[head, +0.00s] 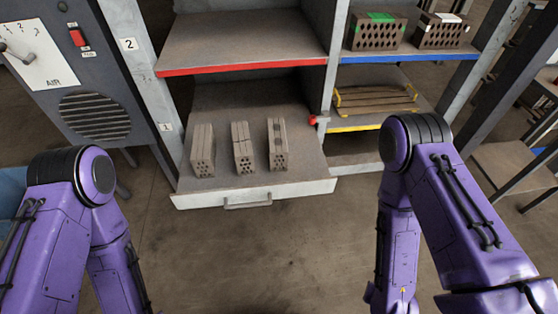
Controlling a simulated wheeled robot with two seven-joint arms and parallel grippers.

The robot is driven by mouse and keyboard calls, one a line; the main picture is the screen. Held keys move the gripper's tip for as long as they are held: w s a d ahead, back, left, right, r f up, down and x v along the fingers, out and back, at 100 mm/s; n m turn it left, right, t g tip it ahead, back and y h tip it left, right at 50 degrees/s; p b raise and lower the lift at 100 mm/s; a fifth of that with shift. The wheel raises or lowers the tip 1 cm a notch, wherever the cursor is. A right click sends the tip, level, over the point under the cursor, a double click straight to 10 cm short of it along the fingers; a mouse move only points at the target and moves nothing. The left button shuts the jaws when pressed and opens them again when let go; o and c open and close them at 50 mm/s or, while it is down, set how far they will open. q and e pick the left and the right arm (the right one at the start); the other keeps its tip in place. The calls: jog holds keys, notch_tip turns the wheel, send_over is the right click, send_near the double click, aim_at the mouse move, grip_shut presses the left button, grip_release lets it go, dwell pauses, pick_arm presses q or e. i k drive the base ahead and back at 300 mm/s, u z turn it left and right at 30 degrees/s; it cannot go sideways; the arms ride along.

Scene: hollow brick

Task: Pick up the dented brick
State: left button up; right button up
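Three grey-brown hollow bricks lie side by side on a pulled-out drawer shelf (240,190). The left brick (203,145) has lengthwise grooves on top. The middle brick (242,146) is grooved and has dark marks across its top. The right brick (278,145) has dark patches along its top face. Their front ends show rows of holes. I cannot tell for certain at this size which one is dented. My two purple arms come in from the left and right, and neither gripper shows in the head view.
A red-edged shelf (240,50) hangs above the drawer. A blue-edged shelf at right holds two hollow bricks, one with green tape (377,31) and one with a white label (440,31). Below it is a yellow-edged shelf (385,90). A grey machine (75,75) stands at left. The front floor is clear.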

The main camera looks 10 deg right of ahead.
aim_at(278, 152)
jog(key=k, duration=0.8)
jog(key=z, duration=1)
jog(key=i, duration=1.45)
jog(key=u, duration=0.4)
